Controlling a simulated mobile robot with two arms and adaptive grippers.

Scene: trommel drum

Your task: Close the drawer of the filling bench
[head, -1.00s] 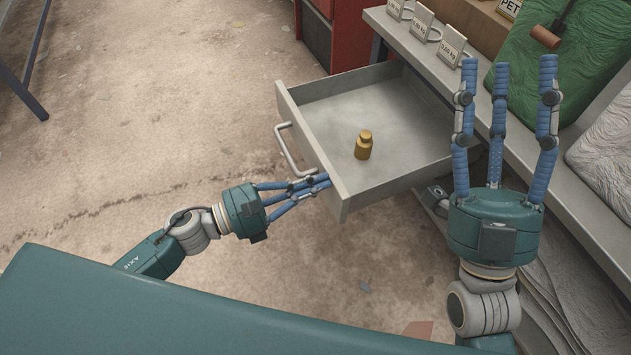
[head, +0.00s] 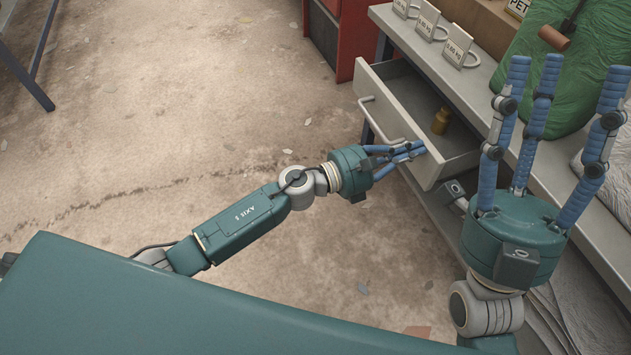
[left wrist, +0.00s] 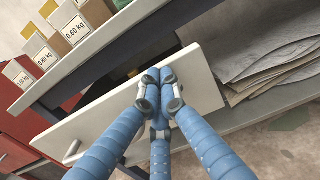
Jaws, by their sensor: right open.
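The drawer (head: 392,108) of the grey filling bench (head: 455,85) is partly open, with a gap still showing behind its front. A brass weight (head: 441,121) stands upright inside it. My left gripper (head: 418,150) has its fingers together against the near end of the drawer front; in the left wrist view the fingertips (left wrist: 155,78) meet at the front's upper edge (left wrist: 100,113). They are beside the bar handle (head: 383,122), not on it. My right gripper (head: 560,75) is open and empty, fingers up, in front of the bench top.
Labelled card holders (head: 428,22) stand on the bench top, near a green sack (head: 555,70). A red cabinet (head: 338,38) stands beyond the drawer. Grey folded sacks (left wrist: 255,55) lie on the bench's lower shelf.

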